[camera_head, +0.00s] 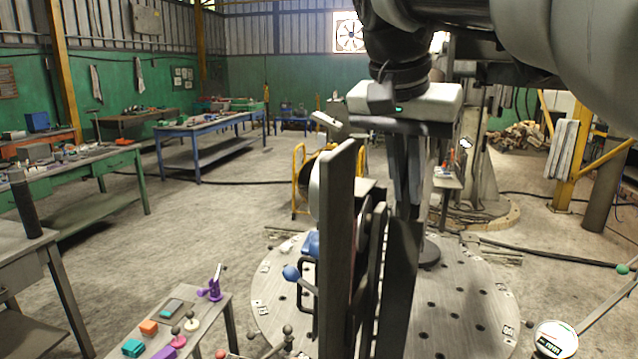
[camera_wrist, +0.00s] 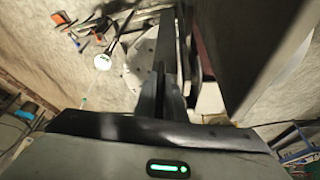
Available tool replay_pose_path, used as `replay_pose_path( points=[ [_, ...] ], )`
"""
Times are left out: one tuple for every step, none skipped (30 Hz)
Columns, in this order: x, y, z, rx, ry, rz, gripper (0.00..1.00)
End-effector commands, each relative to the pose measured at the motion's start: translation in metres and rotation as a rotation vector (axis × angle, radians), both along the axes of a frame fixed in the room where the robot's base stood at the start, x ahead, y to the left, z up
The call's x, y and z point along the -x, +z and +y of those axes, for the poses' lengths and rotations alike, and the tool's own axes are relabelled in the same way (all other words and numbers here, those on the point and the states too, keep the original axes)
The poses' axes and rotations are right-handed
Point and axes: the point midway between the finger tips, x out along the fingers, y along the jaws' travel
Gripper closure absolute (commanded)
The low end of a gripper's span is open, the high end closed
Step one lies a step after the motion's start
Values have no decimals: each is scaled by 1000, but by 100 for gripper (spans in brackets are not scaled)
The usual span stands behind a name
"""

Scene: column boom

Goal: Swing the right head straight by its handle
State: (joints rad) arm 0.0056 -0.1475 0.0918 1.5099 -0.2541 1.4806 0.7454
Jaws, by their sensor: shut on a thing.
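My gripper (camera_head: 404,195) reaches down from the top of the head view, its pale body above and its dark fingers below. It is shut on a long dark bar, which I take for the handle (camera_head: 398,285); it runs down from the fingers. In the wrist view the bar (camera_wrist: 168,40) runs away from the fingertips (camera_wrist: 166,92). Left of it stands a tall, slightly tilted grey plate (camera_head: 337,240), with darker parts between. I cannot tell the right head's outline or whether it is straight; the plate and my gripper hide much.
A round, holed floor plate (camera_head: 460,305) lies beneath. A blue ball knob (camera_head: 291,272) sticks out left of the grey plate. A small table (camera_head: 215,325) with coloured pieces stands front left. A white dial (camera_head: 555,340) is at lower right. Workbenches line the left; open floor lies between.

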Motion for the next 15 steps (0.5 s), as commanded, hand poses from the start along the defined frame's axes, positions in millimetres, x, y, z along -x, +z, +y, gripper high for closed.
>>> replay_pose_path(
  points=[
    [20, -5, -19, 6, -27, 11, 100],
    [27, -5, -24, 6, -28, 12, 100],
    [36, -4, -31, 5, -28, 11, 100],
    [42, -4, -37, 5, -29, 13, 100],
    [48, -4, -41, 5, -28, 13, 100],
    [53, -3, -46, 5, -25, 12, 100],
    [57, -3, -49, 5, -24, 10, 100],
    [61, -3, -51, 5, -22, 10, 100],
    [64, -2, -54, 5, -19, 9, 100],
    [66, -2, -55, 4, -16, 8, 100],
    [67, -2, -56, 4, -14, 7, 100],
    [68, -2, -56, 4, -12, 7, 100],
    [68, -1, -57, 4, -12, 7, 100],
    [69, -1, -57, 3, -10, 6, 100],
    [68, -1, -56, 3, -9, 6, 100]
  ],
)
